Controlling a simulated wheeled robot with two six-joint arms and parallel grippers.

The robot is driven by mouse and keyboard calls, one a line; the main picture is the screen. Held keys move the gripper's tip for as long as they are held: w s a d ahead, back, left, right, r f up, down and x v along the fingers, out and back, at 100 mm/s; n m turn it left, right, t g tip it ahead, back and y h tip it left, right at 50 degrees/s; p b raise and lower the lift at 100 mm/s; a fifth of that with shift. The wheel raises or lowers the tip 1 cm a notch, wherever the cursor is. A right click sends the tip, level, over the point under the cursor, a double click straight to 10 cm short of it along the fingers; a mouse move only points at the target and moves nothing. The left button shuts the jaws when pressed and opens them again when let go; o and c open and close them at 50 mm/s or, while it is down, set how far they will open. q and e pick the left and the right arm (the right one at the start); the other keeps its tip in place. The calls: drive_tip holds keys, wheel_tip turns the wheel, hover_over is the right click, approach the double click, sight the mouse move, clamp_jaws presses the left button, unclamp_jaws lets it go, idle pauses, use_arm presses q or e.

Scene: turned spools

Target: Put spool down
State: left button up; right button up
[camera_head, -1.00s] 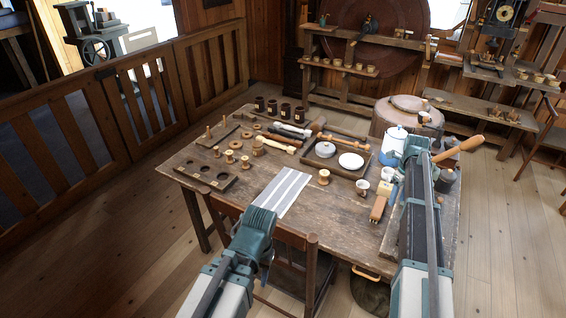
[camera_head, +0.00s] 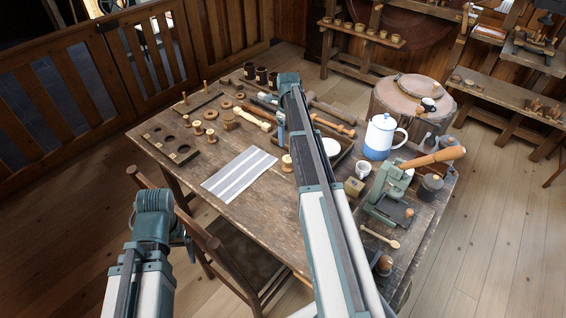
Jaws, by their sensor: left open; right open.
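A pale turned wooden spool (camera_head: 287,163) stands upright on the table (camera_head: 240,215), right of the striped cloth. My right gripper (camera_head: 281,136) hangs over the table just behind that spool in the picture; its fingers are partly hidden by my arm. It is open, and I see nothing held in it. More small spools (camera_head: 197,128) stand at the left, beside a dark wooden board with round holes (camera_head: 160,139). My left gripper (camera_head: 189,246) is low at the left, in front of the table by the chair, mostly hidden behind its wrist, open.
A striped cloth (camera_head: 240,174) lies flat at the table's front. A blue-and-white pot (camera_head: 381,138), white cup (camera_head: 363,168) and green press with a wooden handle (camera_head: 388,190) crowd the right side. A chair (camera_head: 215,250) stands against the front edge.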

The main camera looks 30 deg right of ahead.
sight(288, 159)
wheel_tip(288, 159, down, 8)
drive_tip(key=b, duration=0.7)
drive_tip(key=shift+f+b, duration=0.15)
drive_tip(key=shift+b, duration=0.3)
drive_tip(key=f+b, duration=0.5)
drive_tip(key=shift+s+f, duration=0.2)
drive_tip(key=shift+r, duration=0.1)
drive_tip(key=c, duration=1)
